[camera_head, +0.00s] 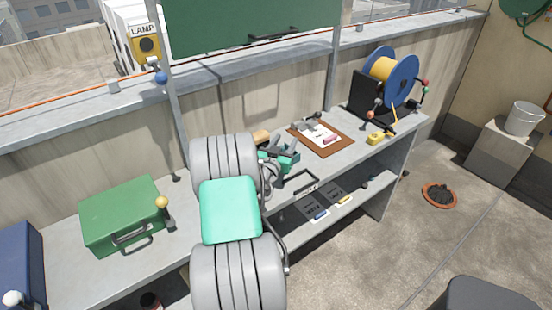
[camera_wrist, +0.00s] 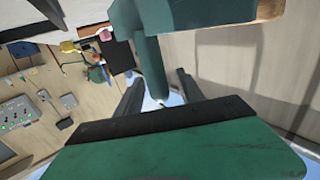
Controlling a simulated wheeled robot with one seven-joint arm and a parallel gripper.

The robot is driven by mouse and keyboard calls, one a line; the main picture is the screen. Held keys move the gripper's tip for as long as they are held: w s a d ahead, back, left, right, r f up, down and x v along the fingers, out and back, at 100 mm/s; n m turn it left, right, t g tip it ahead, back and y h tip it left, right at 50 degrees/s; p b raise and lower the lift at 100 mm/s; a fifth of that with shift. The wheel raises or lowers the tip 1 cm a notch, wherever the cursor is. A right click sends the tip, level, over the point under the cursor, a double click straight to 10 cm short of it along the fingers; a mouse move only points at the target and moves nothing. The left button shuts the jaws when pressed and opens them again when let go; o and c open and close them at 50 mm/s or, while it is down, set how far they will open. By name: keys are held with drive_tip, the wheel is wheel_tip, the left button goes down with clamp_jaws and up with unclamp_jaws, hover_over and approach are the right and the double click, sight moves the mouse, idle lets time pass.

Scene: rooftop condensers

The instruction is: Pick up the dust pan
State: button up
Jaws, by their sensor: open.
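A teal thing that looks like the dust pan (camera_wrist: 190,16) fills the top of the wrist view. Its rounded handle (camera_wrist: 151,72) comes down toward my gripper (camera_wrist: 159,82). The two dark fingers stand apart, one on each side of the handle. I cannot tell whether either finger touches it. A wood-coloured piece (camera_wrist: 270,9) shows at the teal thing's right end. In the head view my gripper (camera_head: 286,152) is over the bench behind my arm, which hides part of it. There I cannot separate the dust pan clearly from the gripper.
A green metal box (camera_head: 122,216) stands on the bench (camera_head: 70,284) at left. To the right lie a clipboard (camera_head: 334,146), a yellow tool (camera_head: 377,138) and a blue cable reel (camera_head: 402,79). The lower shelf holds dark trays (camera_head: 312,209). A wall (camera_head: 240,112) runs close behind.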

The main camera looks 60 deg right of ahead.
drive_tip(key=shift+d, duration=0.1)
drive_tip(key=shift+c, duration=0.3)
clamp_jaws()
idle(1.0)
